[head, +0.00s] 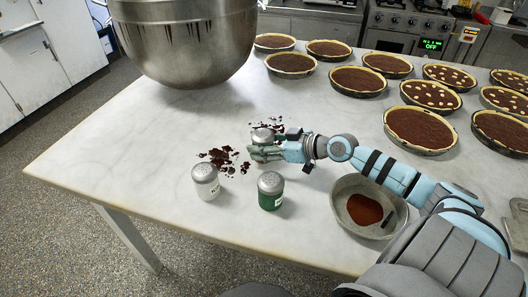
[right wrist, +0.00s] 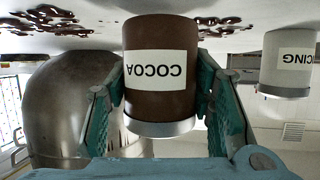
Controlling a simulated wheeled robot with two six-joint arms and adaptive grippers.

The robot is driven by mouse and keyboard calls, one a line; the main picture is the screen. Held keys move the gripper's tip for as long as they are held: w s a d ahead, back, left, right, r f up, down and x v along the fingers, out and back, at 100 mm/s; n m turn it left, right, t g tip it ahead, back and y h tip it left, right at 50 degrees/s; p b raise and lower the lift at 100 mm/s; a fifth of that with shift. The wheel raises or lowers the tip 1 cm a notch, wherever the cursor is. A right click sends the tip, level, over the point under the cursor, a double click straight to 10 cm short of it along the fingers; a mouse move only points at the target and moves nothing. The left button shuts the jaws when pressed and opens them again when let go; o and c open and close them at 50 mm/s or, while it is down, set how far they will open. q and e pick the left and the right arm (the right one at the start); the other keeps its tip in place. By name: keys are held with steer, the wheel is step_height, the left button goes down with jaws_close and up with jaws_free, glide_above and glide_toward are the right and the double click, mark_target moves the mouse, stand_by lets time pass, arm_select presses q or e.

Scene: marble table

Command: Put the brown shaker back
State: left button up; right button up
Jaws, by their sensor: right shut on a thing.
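The brown shaker (right wrist: 160,70), labelled COCOA, is between the fingers of my right gripper in the right wrist view, which shows it upside down. My right gripper (head: 265,152) is shut on its body from the right in the head view. There the shaker's grey lid (head: 263,133) shows above the fingers, and most of the brown body is hidden. It is upright, at or just above the table among dark spills; I cannot tell if its base touches. My left gripper is not in view.
A white shaker (head: 206,184) and a green shaker (head: 270,192) stand nearer the front edge. Dark spills (head: 222,158) mark the marble table (head: 130,145). A metal bowl (head: 185,40) stands behind. A pan (head: 365,207) lies right, and several tarts (head: 420,128) fill the back right.

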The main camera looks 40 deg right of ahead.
steer(key=shift+f, duration=0.55)
steer(key=shift+f, duration=0.15)
steer(key=o, duration=1.3)
steer(key=shift+c, duration=0.2)
